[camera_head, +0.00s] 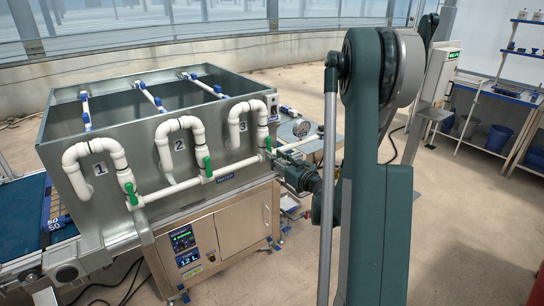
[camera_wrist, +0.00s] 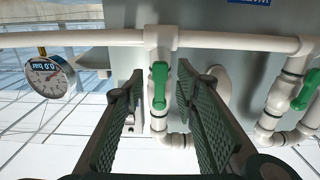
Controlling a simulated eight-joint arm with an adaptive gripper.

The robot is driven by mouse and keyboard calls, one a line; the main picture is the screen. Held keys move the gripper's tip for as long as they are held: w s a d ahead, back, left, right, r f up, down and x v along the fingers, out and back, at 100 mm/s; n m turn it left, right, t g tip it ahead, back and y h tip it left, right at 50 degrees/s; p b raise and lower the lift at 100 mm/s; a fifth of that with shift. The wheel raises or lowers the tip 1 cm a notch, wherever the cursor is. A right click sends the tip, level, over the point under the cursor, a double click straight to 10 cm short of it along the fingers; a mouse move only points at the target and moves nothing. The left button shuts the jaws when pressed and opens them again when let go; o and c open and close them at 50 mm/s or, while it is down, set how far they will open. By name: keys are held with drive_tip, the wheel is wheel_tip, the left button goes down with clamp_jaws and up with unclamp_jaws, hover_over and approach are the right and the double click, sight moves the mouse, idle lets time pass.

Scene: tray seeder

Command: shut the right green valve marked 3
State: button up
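The right green valve (camera_head: 268,144) sits on the white pipe below the number 3 at the right end of the tank front. In the wrist view its green handle (camera_wrist: 159,86) stands lengthwise along the vertical white pipe. My gripper (camera_wrist: 159,80) is open, its dark ribbed fingers on either side of the handle, with a visible gap to each; I cannot tell its exact depth. In the head view my gripper (camera_head: 285,168) is just right of and below the valve, its fingertips hard to make out.
The middle valve (camera_head: 208,167) and left valve (camera_head: 131,193) share the horizontal pipe; the middle one's handle shows at right in the wrist view (camera_wrist: 305,90). A pressure gauge (camera_wrist: 48,76) reading 0.0 bar stands at left. The tank (camera_head: 110,115) wall is behind the pipes.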

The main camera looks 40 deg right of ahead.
drive_tip(key=shift+w, duration=1.3)
drive_tip(key=shift+c, duration=0.6)
clamp_jaws()
